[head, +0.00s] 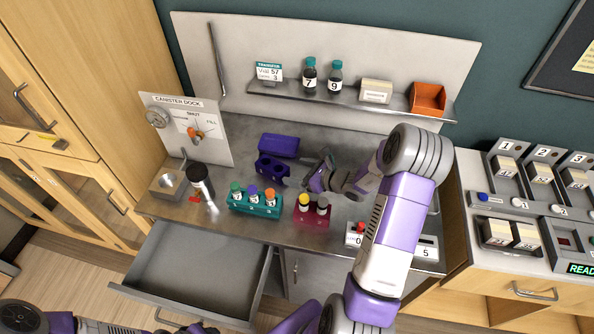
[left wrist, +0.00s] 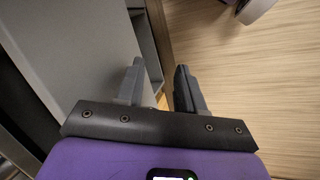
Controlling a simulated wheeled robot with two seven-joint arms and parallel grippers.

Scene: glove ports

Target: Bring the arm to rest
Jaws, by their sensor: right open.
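My right arm reaches over the workbench from the lower right in the head view. My right gripper (head: 312,178) is open above the bench, just right of a dark blue holder (head: 270,170) and behind the crimson rack (head: 312,216). Nothing shows between its fingers, though its own body partly hides them. Only part of my left arm shows at the bottom left of the head view. In the left wrist view my left gripper (left wrist: 160,75) has its two fingers apart with nothing between them, over a wooden floor beside a grey panel.
A teal rack (head: 255,211) with several capped vials stands left of the crimson rack. An open, empty drawer (head: 200,270) juts from the bench front. A canister dock (head: 188,130) stands at left. A shelf (head: 345,101) holds bottles and an orange bin (head: 428,98).

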